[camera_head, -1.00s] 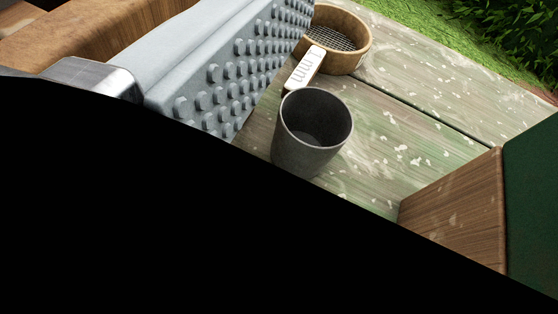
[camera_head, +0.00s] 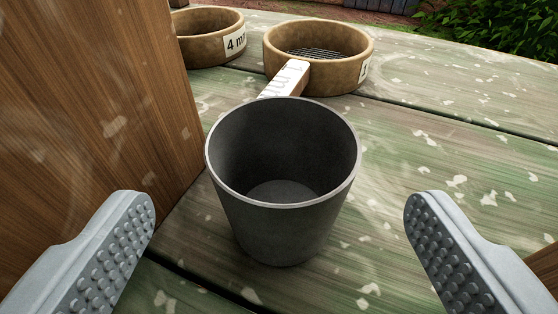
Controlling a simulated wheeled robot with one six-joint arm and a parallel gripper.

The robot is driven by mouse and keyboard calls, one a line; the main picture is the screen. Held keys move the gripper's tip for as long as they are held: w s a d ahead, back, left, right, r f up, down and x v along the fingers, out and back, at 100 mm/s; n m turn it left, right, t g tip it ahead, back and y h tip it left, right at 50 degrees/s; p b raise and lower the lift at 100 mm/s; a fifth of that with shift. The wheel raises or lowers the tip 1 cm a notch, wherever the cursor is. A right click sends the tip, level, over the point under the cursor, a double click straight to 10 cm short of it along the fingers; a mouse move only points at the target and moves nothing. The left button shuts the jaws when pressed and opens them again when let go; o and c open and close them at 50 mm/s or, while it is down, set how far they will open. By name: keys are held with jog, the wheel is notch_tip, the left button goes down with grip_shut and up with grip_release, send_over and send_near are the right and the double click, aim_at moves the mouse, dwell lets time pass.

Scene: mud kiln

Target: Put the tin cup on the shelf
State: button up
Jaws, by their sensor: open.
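The tin cup (camera_head: 285,225) is a dark grey, empty cup standing upright on weathered greenish planks (camera_head: 440,170). It is in the middle of the view. My gripper (camera_head: 280,205) is open, with one studded grey finger at the lower left and the other at the lower right. The cup stands between and a little beyond the fingertips, with a gap on each side. I cannot tell whether these planks are the shelf the task names.
A wooden upright (camera_head: 95,95) stands close on the left, near the left finger. Behind the cup are a round sieve (camera_head: 318,75) with a white label strip touching or near the cup's rim, and another sieve (camera_head: 208,48) marked 4 mm.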

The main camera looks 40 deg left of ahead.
aim_at(283, 127)
jog(key=shift+x, duration=3.3)
jog(key=shift+d+r, duration=0.1)
jog(key=shift+d, duration=0.05)
jog(key=c, duration=1.2)
